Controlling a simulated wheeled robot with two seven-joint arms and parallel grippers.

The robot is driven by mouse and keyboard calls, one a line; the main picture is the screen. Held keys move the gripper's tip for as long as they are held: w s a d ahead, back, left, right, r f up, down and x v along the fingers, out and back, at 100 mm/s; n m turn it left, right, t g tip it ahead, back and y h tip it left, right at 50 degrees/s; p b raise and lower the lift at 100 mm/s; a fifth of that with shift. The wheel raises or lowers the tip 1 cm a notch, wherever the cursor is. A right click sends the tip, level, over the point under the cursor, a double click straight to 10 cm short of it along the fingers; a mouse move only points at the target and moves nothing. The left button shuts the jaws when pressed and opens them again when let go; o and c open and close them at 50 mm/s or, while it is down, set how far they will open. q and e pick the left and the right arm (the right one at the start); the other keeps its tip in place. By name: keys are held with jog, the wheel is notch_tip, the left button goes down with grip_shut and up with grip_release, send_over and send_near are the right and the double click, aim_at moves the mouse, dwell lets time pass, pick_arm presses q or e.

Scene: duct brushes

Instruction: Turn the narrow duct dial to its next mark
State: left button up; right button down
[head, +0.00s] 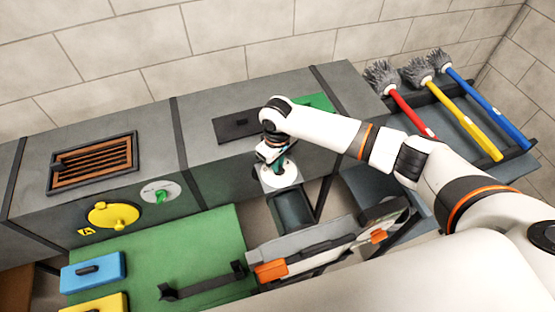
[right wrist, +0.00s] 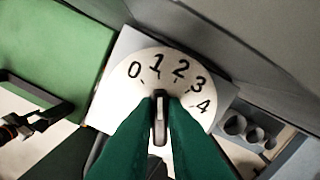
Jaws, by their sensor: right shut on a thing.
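The narrow duct dial is a white round plate with the numerals 0 to 4, seen in the right wrist view (right wrist: 128,92). In the head view the dial (head: 290,177) is partly hidden under my right gripper (head: 276,163). The right gripper's green fingers (right wrist: 160,118) are shut on the dial's narrow upright knob (right wrist: 159,100), one on each side. The knob's far end points at about the numeral 1. My left gripper is not in view.
A green mat (head: 215,240) carries blue (head: 93,270) and yellow (head: 95,303) blocks and a black handle. A grey case with orange latches (head: 271,271) stands nearby. A vent (head: 93,163), yellow knob (head: 112,215) and green-knobbed disc (head: 160,192) are left. Brushes (head: 465,127) lie right.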

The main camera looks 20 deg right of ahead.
jog(key=c, duration=1.5)
grip_release()
jog(key=shift+r, duration=0.15)
notch_tip(320, 180, up, 12)
jog(key=b, duration=0.3)
jog(key=shift+f, duration=0.2)
